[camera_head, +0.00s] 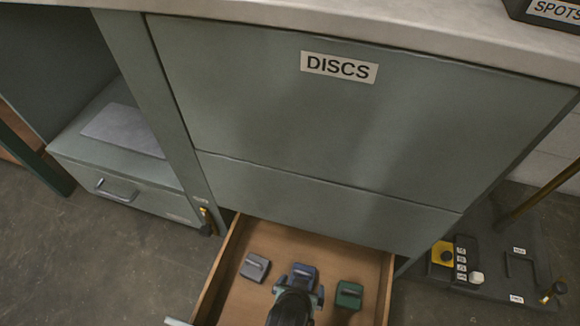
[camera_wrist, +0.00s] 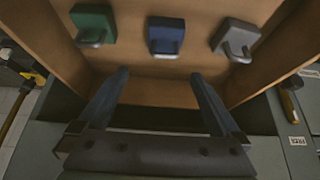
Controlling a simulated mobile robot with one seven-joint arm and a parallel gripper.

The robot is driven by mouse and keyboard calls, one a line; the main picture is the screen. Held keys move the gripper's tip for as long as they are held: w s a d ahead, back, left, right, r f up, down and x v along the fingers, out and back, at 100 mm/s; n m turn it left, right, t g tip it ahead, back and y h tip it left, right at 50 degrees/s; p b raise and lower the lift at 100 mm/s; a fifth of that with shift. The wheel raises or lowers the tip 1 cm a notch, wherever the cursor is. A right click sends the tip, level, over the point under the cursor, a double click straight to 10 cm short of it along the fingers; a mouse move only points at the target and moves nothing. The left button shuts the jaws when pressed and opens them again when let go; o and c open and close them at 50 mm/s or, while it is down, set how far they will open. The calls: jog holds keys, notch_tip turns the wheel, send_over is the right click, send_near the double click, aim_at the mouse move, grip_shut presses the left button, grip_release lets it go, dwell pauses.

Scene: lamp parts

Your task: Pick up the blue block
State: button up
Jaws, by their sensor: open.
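The blue block (camera_head: 303,272) lies in the open drawer (camera_head: 375,275), between a grey block (camera_head: 255,267) on its left and a green block (camera_head: 349,295) on its right. It has a handle-like bar on it. My gripper (camera_head: 298,290) is over the drawer and partly covers the blue block in the head view. In the wrist view the blue block (camera_wrist: 166,36) shows beyond my gripper (camera_wrist: 160,80), centred between the open fingers and apart from them. Nothing is between the fingers.
The green block (camera_wrist: 95,25) and grey block (camera_wrist: 235,39) flank the blue one closely. The drawer's wooden side walls (camera_head: 222,265) bound the room. A cabinet front labelled DISCS (camera_head: 339,67) rises behind the drawer. A dark panel with a yellow-housed button (camera_head: 444,254) stands at right.

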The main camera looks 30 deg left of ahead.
jog(key=b, duration=0.5)
send_near(303, 276)
jog(key=x, duration=0.3)
jog(key=shift+w+d, duration=0.1)
jog(key=shift+w, duration=0.15)
jog(key=b+x, duration=0.6)
jog(key=shift+a, duration=0.2)
jog(key=shift+r, duration=0.1)
jog(key=shift+s, duration=0.1)
grip_shut()
jog(key=shift+r, duration=0.25)
